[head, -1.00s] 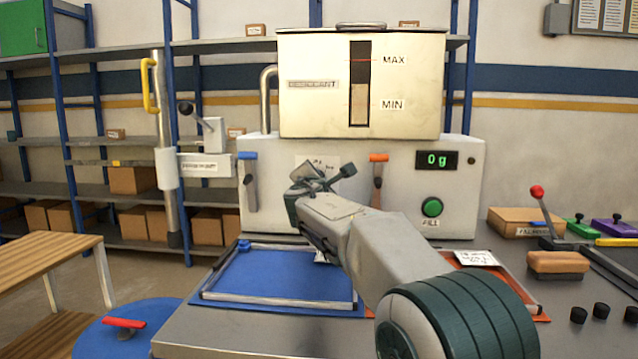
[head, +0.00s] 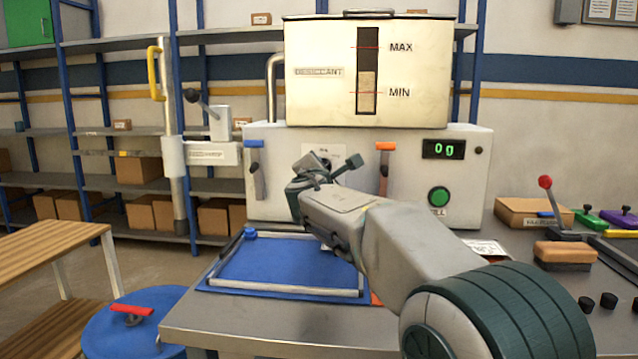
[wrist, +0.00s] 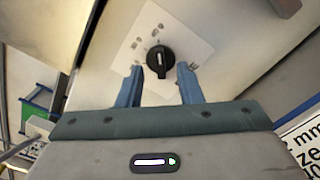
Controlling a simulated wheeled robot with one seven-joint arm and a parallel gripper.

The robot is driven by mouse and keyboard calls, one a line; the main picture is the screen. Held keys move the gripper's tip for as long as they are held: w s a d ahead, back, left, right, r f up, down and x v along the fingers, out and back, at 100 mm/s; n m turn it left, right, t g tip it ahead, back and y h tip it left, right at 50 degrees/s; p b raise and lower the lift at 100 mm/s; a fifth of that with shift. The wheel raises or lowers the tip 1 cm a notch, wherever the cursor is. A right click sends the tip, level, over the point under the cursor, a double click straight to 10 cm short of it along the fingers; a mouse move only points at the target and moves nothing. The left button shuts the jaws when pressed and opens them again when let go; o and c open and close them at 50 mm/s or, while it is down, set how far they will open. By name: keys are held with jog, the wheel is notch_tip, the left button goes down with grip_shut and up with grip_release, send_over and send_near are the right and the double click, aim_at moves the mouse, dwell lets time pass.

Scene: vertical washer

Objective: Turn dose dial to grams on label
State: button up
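The black dose dial (wrist: 160,61) sits on a white marked plate (wrist: 187,45) on the machine front in the wrist view. Its white pointer line looks nearly upright in that picture; the plate's markings are too small to read. My gripper (wrist: 160,72) is open, with one blue finger on each side of the dial's lower part; contact cannot be told. In the head view my wrist partly hides the plate (head: 336,152). The green display (head: 443,149) reads 0g. A white label (head: 485,247) lies right of my arm; its text is unreadable.
The blue lever (head: 254,168) and orange lever (head: 384,168) flank the dial area. The green fill button (head: 438,196) is to the right.

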jog(key=s, duration=1)
jog(key=shift+s+a, duration=0.2)
jog(key=s+d+r+m+g+h+p, duration=0.15)
jog(key=s+d+m+g+p, duration=0.25)
jog(key=s+d+m+p, duration=0.4)
jog(key=s+d+f+m+g+h+p, duration=0.1)
jog(key=s+d+m+g+h+p, duration=0.4)
jog(key=d+p, duration=0.55)
jog(key=s+d+m+g+y+p, duration=0.2)
jog(key=s+m+g+y+p, duration=0.4)
jog(key=s+m+p, duration=0.6)
jog(key=s+y+p, duration=0.1)
jog(key=s, duration=0.4)
jog(key=shift+s+d+r+m+p, duration=0.3)
jog(key=shift+s+r+p, duration=0.05)
jog(key=shift+r+p, duration=0.05)
